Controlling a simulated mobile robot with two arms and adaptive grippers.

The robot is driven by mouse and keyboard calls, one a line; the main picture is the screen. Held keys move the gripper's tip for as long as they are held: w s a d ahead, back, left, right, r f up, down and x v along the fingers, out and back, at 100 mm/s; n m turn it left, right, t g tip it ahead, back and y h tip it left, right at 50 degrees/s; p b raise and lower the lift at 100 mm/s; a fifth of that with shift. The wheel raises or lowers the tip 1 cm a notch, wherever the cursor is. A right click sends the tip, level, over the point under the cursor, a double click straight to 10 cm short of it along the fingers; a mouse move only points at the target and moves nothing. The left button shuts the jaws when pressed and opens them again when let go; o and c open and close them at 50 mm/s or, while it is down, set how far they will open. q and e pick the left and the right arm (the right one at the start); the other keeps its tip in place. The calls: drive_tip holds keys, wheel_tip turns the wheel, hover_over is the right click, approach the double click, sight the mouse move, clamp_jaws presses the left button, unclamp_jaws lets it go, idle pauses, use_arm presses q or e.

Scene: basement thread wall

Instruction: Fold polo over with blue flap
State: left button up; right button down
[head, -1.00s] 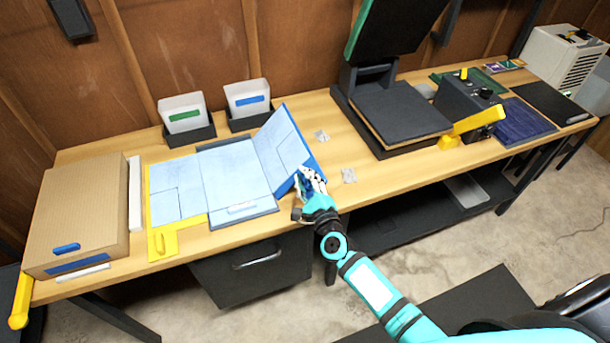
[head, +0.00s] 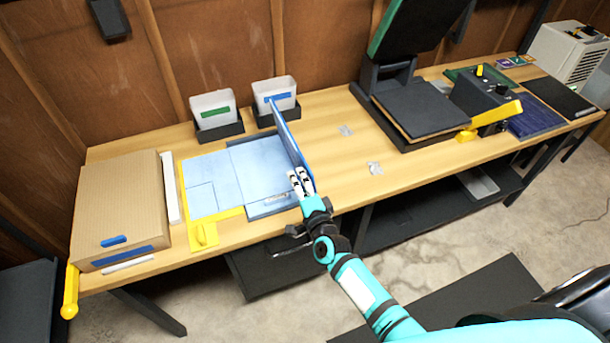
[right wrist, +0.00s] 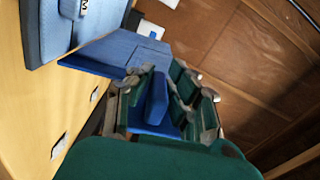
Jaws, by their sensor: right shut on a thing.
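The light blue polo (head: 255,165) lies on the folding board, over its grey middle panel (head: 275,205) and its yellow left flap (head: 228,214). The blue flap (head: 292,138) stands about upright at the board's right side. In the right wrist view the blue flap (right wrist: 75,63) has part of the polo (right wrist: 105,48) against its face. My right gripper (head: 301,182) is at the flap's near end. In the right wrist view its green fingers (right wrist: 157,105) are shut on the flap's blue handle (right wrist: 156,97). My left gripper is not in view.
A cardboard box (head: 120,205) stands left of the board. Two white bins, one green-labelled (head: 213,106) and one blue-labelled (head: 274,90), stand behind it. A dark press (head: 415,108) with a raised top stands to the right. Bare tabletop (head: 345,160) lies between flap and press.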

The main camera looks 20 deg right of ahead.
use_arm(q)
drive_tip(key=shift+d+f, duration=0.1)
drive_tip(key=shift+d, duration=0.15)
use_arm(e)
drive_tip(key=a+n, duration=0.1)
drive_tip(key=a+f+n, duration=0.1)
drive_tip(key=shift+a+f, duration=0.2)
drive_tip(key=shift+a, duration=0.1)
drive_tip(key=shift+n, duration=0.3)
drive_tip(key=c, duration=1.3)
unclamp_jaws()
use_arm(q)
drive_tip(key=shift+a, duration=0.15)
use_arm(e)
drive_tip(key=shift+s, duration=0.1)
